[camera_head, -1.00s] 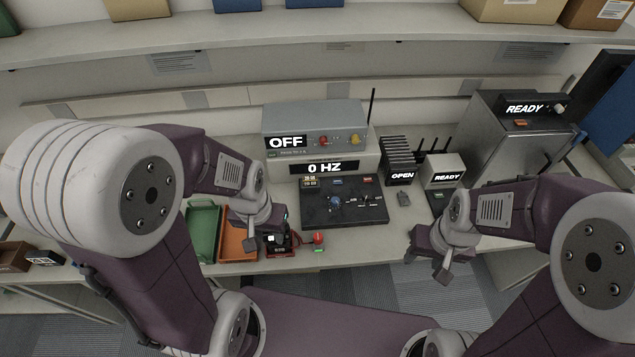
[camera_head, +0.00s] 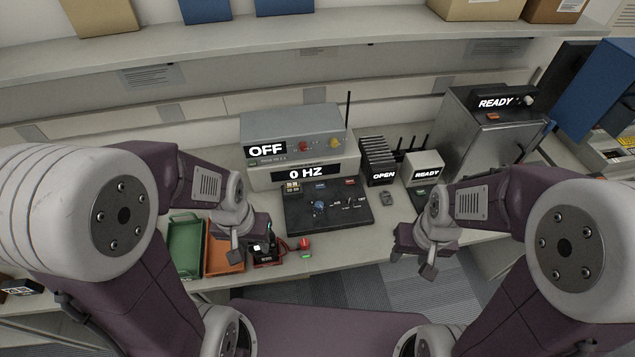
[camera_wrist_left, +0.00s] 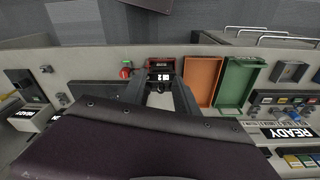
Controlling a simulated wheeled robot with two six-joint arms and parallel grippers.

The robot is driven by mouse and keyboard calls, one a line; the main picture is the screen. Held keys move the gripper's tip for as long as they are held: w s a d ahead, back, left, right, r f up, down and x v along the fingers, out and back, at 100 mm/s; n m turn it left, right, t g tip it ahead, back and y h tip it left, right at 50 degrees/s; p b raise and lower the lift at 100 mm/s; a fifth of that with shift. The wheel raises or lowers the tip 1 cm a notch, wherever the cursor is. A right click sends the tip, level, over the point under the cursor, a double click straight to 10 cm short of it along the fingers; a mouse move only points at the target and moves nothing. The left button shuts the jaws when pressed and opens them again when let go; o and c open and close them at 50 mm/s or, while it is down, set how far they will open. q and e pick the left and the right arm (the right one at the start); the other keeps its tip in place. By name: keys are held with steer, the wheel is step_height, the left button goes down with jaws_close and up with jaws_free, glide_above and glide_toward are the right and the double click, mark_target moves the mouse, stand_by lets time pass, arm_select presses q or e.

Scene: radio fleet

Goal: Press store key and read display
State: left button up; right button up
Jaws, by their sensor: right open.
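A black control panel (camera_head: 329,221) lies on the bench with a blue knob, a few keys and a small lit readout at its upper left; I cannot tell which key is the store key. Behind it a display (camera_head: 306,173) reads "0 HZ", and the grey unit (camera_head: 290,124) on top reads "OFF". My left gripper (camera_head: 237,251) is left of the panel, near a small dark device in a red holder (camera_head: 268,259). In the left wrist view its fingers (camera_wrist_left: 160,88) are apart, with the red holder beyond them. My right gripper (camera_head: 428,264) is open and empty, right of the panel at the bench's front edge.
A green tray (camera_head: 186,246) and an orange tray (camera_head: 223,262) lie at left. A red button (camera_head: 305,243) stands beside the red holder. At right are a rack marked "OPEN" (camera_head: 378,160), a small "READY" box (camera_head: 425,168) and a metal cabinet (camera_head: 488,142) marked "READY".

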stand_by(0.4)
arm_select(q)
jaws_close()
stand_by(1.6)
